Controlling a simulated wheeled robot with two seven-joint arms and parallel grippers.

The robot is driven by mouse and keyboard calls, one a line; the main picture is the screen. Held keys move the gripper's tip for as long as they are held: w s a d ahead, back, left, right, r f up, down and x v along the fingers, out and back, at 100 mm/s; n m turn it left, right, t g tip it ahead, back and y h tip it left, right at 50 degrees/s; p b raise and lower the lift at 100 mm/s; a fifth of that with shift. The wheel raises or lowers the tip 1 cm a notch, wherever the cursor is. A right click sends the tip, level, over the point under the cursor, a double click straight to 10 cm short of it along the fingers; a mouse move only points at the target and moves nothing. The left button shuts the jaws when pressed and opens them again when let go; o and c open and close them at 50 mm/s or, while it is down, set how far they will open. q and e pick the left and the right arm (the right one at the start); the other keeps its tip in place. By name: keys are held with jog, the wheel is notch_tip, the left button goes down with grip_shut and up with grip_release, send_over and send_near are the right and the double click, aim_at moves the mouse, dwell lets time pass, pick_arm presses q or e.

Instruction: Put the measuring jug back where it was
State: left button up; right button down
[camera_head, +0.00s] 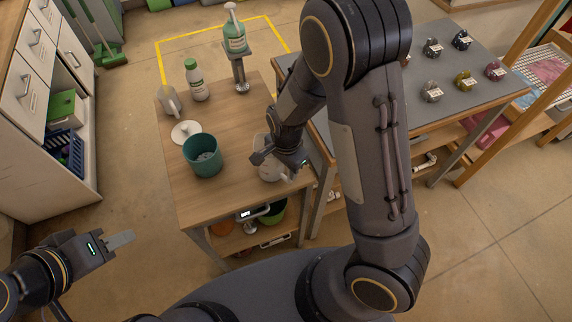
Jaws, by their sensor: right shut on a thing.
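The measuring jug (270,173) appears as a pale, whitish vessel at the right front of the small wooden table (225,118). My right gripper (276,162) is shut on it from above, and the gripper and wrist hide much of it. I cannot tell whether the jug touches the tabletop. My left gripper (121,240) is out over the floor at the lower left, away from the table and holding nothing visible. Its fingers overlap in this view, so their opening is unclear.
A teal pot (203,157), white disc (186,131), pale grey container (169,101) and green-capped bottle (195,80) stand on the table's left side. A pump bottle (235,36) sits on a raised stand (239,73) behind. The table's middle is clear.

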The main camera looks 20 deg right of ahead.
jog(key=shift+f, duration=0.2)
jog(key=c, duration=0.8)
grip_release()
jog(key=shift+r, duration=0.2)
notch_tip(320, 180, up, 12)
jog(key=shift+s+r+p, duration=0.1)
jog(key=shift+p, duration=0.3)
jog(key=s+d+r+n+t+y, duration=0.2)
jog(key=s+r+n, duration=0.3)
jog(key=s, duration=0.3)
jog(key=s+d+r+n+t+y, duration=0.1)
jog(key=s+d+r+n+t, duration=0.2)
jog(key=s+r+n, duration=0.2)
jog(key=s+n, duration=0.1)
jog(key=s, duration=0.2)
jog(key=shift+t+y, duration=0.3)
jog(key=shift+y, duration=0.1)
